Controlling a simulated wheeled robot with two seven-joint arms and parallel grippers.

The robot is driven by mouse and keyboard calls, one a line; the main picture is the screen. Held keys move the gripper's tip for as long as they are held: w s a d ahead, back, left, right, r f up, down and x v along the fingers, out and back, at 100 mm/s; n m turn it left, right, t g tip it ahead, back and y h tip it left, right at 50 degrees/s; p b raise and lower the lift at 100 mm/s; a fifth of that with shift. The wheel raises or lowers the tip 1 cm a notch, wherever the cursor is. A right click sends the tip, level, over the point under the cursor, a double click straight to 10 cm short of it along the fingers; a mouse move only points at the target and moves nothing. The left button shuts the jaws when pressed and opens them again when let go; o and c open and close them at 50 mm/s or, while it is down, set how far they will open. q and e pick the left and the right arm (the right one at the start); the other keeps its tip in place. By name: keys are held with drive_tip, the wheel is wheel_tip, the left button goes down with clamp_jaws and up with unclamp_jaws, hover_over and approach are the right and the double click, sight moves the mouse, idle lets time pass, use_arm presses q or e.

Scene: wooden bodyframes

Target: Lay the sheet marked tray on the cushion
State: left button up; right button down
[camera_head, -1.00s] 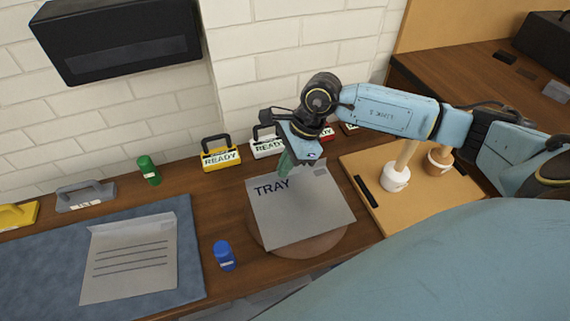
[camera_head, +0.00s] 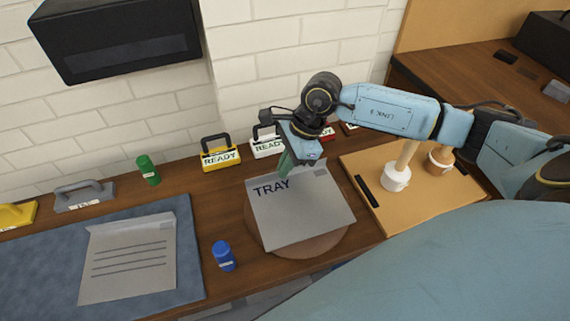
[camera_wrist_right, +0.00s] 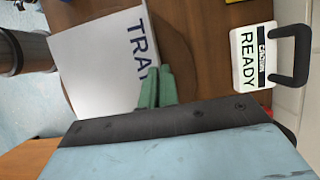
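The grey sheet marked TRAY (camera_head: 303,214) lies flat or nearly flat over a round brown cushion (camera_head: 300,249), whose rim shows beyond the sheet's sides and front. I cannot tell whether the whole sheet touches it. My right gripper (camera_head: 286,164) is at the sheet's back edge, beside the lettering. In the right wrist view its green fingers (camera_wrist_right: 156,88) are close together at the edge of the sheet (camera_wrist_right: 95,65) and hide part of the last letter. They look shut on that edge; the contact itself is hidden. My left gripper is not in view.
Another lined sheet (camera_head: 130,262) lies on a blue mat (camera_head: 40,250) at left. A blue bottle (camera_head: 223,256) stands left of the cushion, a green one (camera_head: 148,170) farther back. READY-marked blocks (camera_head: 221,155) line the wall. A tan board (camera_head: 420,213) with two posts is at right.

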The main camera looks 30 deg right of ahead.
drive_tip(key=c, duration=1.6)
unclamp_jaws()
drive_tip(key=shift+o, duration=0.3)
drive_tip(key=o, duration=0.5)
drive_tip(key=shift+r, duration=0.1)
drive_tip(key=shift+r+p, duration=2.1)
drive_tip(key=shift+r, duration=1.35)
